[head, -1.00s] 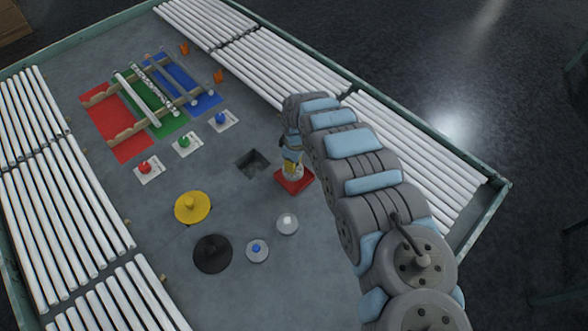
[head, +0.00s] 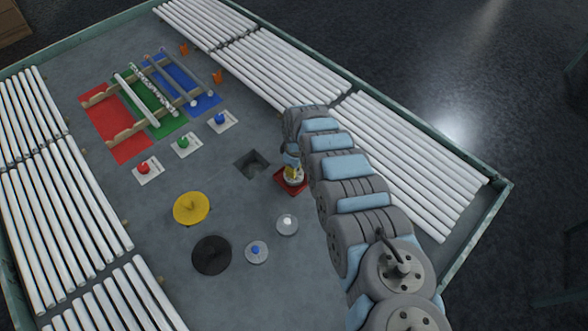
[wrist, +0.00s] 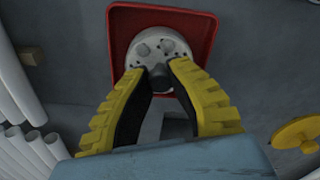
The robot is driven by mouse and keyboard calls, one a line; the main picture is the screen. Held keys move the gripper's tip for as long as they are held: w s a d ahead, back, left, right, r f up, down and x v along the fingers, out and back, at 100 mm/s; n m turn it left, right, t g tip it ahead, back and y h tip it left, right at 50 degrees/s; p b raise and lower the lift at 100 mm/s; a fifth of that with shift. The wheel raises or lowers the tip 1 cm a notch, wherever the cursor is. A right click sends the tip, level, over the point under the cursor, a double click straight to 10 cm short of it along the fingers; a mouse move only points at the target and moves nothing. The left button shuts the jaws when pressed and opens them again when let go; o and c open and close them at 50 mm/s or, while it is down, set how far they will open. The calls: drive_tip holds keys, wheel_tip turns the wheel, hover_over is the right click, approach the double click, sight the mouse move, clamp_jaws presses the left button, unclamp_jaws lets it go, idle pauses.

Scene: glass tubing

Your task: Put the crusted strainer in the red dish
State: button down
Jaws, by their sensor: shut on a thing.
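The crusted strainer (wrist: 155,35) is a pale grey disc with lumps on it and a dark knob. My gripper (wrist: 161,74) has its two yellow fingers shut on that knob. In the wrist view the strainer sits within the outline of the red dish (wrist: 200,28), a square tray with a raised rim. In the head view my gripper (head: 292,168) points down over the red dish (head: 291,190), with the pale strainer (head: 293,180) low at the dish. I cannot tell whether the strainer touches the dish floor.
A square hole (head: 252,164) lies left of the dish. A yellow disc (head: 191,208), a black disc (head: 211,255), a blue-knobbed disc (head: 257,252) and a white-knobbed disc (head: 287,224) lie nearer. A tube rack (head: 122,137) stands farther back. White tubes (head: 400,160) line the right side.

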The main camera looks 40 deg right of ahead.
drive_tip(key=shift+f, duration=0.15)
drive_tip(key=c, duration=1.1)
unclamp_jaws()
drive_tip(key=shift+r, duration=0.75)
drive_tip(key=shift+s+d+r+p, duration=0.15)
drive_tip(key=shift+r+p, duration=0.35)
drive_tip(key=shift+r, duration=2.2)
drive_tip(key=shift+s+r+p, duration=0.15)
drive_tip(key=shift+r+p, duration=0.3)
drive_tip(key=shift+r, duration=2.25)
